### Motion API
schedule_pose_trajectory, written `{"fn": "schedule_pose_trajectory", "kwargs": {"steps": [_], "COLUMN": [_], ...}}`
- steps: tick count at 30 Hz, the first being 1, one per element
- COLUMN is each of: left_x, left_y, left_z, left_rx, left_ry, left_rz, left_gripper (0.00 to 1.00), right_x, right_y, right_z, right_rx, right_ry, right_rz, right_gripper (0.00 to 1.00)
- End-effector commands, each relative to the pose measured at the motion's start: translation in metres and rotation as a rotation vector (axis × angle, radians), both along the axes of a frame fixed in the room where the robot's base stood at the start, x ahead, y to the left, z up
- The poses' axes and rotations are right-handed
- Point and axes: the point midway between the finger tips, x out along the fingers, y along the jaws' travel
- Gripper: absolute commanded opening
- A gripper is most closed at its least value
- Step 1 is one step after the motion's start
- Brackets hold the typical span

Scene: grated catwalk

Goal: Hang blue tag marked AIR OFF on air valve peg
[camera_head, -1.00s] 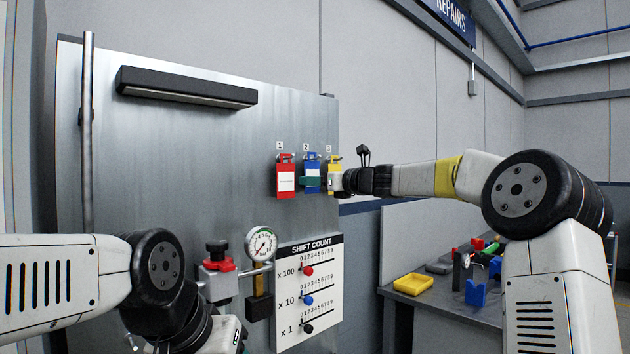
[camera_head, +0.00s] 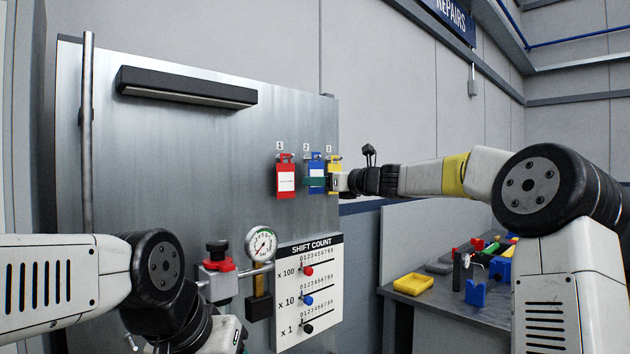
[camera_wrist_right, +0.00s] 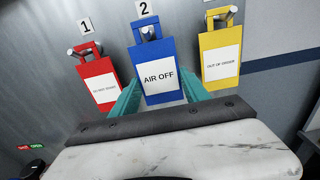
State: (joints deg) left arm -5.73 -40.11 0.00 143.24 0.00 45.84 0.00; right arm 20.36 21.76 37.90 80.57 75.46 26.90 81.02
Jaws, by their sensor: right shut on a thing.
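The blue tag (camera_head: 316,170) marked AIR OFF is at the top right of the metal panel, under number 2. In the right wrist view the blue tag (camera_wrist_right: 160,75) is between the teal fingers of my right gripper (camera_wrist_right: 160,95), which is shut on it. A peg end shows at its top loop; I cannot tell whether the loop is free of it. My right gripper (camera_head: 316,183) comes in from the right in the head view. The air valve (camera_head: 217,262), with a red and black knob, is lower on the panel. Its peg is not clear.
A red tag (camera_head: 285,180) hangs left of the blue one, and a yellow tag (camera_head: 334,162) right of it. A gauge (camera_head: 262,243) and a shift count board (camera_head: 310,290) are below. A workbench (camera_head: 420,302) with a yellow tray (camera_head: 412,283) stands at right.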

Motion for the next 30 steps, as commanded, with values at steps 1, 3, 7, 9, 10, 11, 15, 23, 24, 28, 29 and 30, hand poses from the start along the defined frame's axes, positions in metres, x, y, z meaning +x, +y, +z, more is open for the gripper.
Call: {"fn": "schedule_pose_trajectory", "kwargs": {"steps": [1,3,7,9,10,11,15,23,24,28,29,30], "left_x": [0.0,0.0,0.0,0.0,0.0,0.0,0.0,0.0,0.0,0.0,0.0,0.0], "left_y": [0.0,0.0,0.0,0.0,0.0,0.0,0.0,0.0,0.0,0.0,0.0,0.0], "left_z": [0.0,0.0,0.0,0.0,0.0,0.0,0.0,0.0,0.0,0.0,0.0,0.0], "left_rx": [0.0,0.0,0.0,0.0,0.0,0.0,0.0,0.0,0.0,0.0,0.0,0.0], "left_ry": [0.0,0.0,0.0,0.0,0.0,0.0,0.0,0.0,0.0,0.0,0.0,0.0], "left_rz": [0.0,0.0,0.0,0.0,0.0,0.0,0.0,0.0,0.0,0.0,0.0,0.0], "left_gripper": [0.56,0.56,0.56,0.56,0.56,0.56,0.56,0.56,0.56,0.56,0.56,0.56], "right_x": [0.0,0.0,0.0,-0.001,-0.002,-0.002,-0.005,-0.01,-0.01,-0.013,-0.014,-0.014], "right_y": [0.0,0.0,0.0,-0.001,-0.002,-0.002,-0.005,-0.01,-0.011,-0.013,-0.014,-0.014], "right_z": [0.0,0.0,0.001,0.001,0.002,0.002,0.004,0.007,0.008,0.009,0.01,0.01], "right_rx": [0.0,0.0,0.0,0.001,0.001,0.001,0.0,0.001,0.001,0.001,0.001,0.001], "right_ry": [0.0,0.0,0.0,-0.001,-0.001,-0.001,-0.001,-0.001,-0.001,-0.001,-0.001,-0.001], "right_rz": [0.0,0.0,0.0,0.0,0.0,0.0,0.0,-0.001,-0.001,0.0,0.0,0.0], "right_gripper": [0.24,0.24,0.24,0.24,0.24,0.24,0.24,0.24,0.24,0.24,0.24,0.24]}}
